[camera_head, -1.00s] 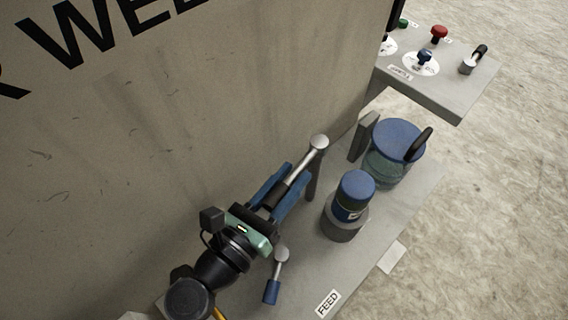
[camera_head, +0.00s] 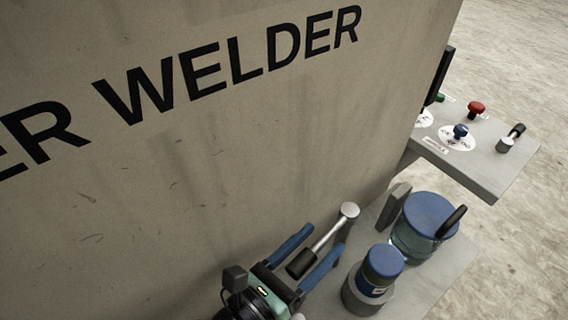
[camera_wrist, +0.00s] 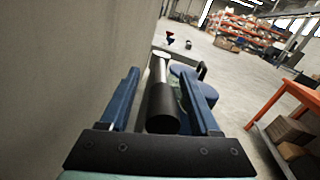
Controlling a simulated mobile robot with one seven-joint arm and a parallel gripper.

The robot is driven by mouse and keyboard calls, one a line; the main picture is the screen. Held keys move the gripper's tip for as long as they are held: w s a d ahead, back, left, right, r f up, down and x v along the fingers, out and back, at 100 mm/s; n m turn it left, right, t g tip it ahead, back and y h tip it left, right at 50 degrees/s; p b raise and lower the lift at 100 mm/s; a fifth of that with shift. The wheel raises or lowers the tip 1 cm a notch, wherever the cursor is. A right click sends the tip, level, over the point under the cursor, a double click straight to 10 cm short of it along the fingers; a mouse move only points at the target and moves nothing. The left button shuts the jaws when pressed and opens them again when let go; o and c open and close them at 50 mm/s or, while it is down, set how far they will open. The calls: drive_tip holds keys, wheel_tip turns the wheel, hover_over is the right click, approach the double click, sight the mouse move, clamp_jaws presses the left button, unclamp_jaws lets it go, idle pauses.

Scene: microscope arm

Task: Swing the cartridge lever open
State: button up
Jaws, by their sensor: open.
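The lever is a silver rod (camera_head: 328,235) with a black grip (camera_head: 301,264) and a round pivot end on a post beside the wall. My gripper (camera_head: 327,240) is open, its two blue fingers on either side of the lever. In the wrist view the black grip (camera_wrist: 162,107) lies between the fingers, with the rod running away from me. Gaps show on both sides of the grip, so neither finger appears to touch it. The lower part of my gripper is cut off by the head view's bottom edge.
A blue-capped jar (camera_head: 383,266) stands in a grey holder right of the lever. A larger blue-lidded pot (camera_head: 428,218) with a black handle stands behind it. The welder wall (camera_head: 200,150) is close on the left. A control shelf (camera_head: 480,165) with knobs is farther right.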

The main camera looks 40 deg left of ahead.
drive_tip(key=shift+s, duration=0.1)
drive_tip(key=s+a+b, duration=0.1)
drive_tip(key=s+b, duration=0.3)
drive_tip(key=s, duration=0.8)
drive_tip(key=shift+s+a, duration=0.25)
drive_tip(key=shift+s, duration=0.1)
